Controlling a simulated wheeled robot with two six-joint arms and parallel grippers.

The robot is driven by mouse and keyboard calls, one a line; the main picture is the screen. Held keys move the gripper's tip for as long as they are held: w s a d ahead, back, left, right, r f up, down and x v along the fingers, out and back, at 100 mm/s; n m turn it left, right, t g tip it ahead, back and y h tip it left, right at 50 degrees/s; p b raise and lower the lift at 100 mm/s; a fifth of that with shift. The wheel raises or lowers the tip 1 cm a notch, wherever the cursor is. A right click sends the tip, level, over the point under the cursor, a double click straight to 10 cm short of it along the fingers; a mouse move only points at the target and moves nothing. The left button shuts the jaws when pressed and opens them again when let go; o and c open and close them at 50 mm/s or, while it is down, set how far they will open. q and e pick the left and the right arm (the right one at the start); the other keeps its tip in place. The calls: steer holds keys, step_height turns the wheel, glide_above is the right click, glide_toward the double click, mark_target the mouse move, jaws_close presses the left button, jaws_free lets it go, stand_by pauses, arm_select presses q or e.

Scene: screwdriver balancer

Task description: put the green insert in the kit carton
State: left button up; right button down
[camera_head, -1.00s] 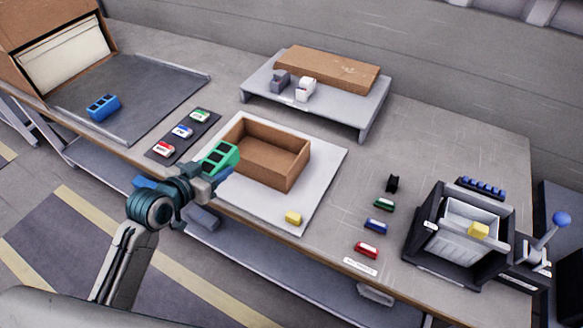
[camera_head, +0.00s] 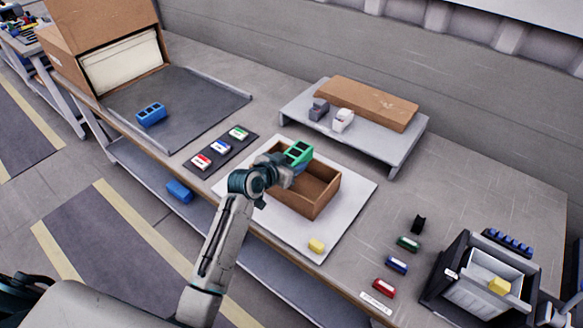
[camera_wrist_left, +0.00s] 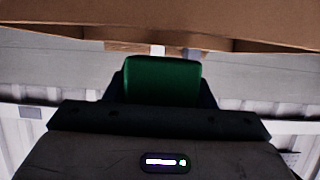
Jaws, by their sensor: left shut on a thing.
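The green insert (camera_head: 299,151) is a small block with square openings. My left gripper (camera_head: 292,167) is shut on it and holds it over the left, far part of the kit carton (camera_head: 323,200). The carton is an open brown box on a pale mat. My arm and the insert hide part of its left side. In the left wrist view the insert (camera_wrist_left: 162,80) shows as a green face between the dark jaws, with brown cardboard across the top. Whether the insert touches the carton I cannot tell. My right gripper is not in view.
A yellow block (camera_head: 316,246) lies on the mat (camera_head: 350,213). A raised grey shelf (camera_head: 385,139) with a flat cardboard piece stands behind. A blue insert (camera_head: 151,114) lies on the dark tray (camera_head: 205,105) at left. Several small coloured parts and a bin (camera_head: 450,280) are at right.

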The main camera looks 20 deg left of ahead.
arm_select(q)
step_height(320, 180, down, 3)
steer(key=shift+f+p, duration=0.1)
steer(key=shift+p, duration=0.35)
steer(key=shift+f+b, duration=0.6)
steer(key=shift+f, duration=0.1)
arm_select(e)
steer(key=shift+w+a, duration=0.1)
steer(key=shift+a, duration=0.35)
arm_select(q)
steer(key=o, duration=0.9)
steer(key=shift+r, duration=0.1)
steer(key=shift+o, duration=0.2)
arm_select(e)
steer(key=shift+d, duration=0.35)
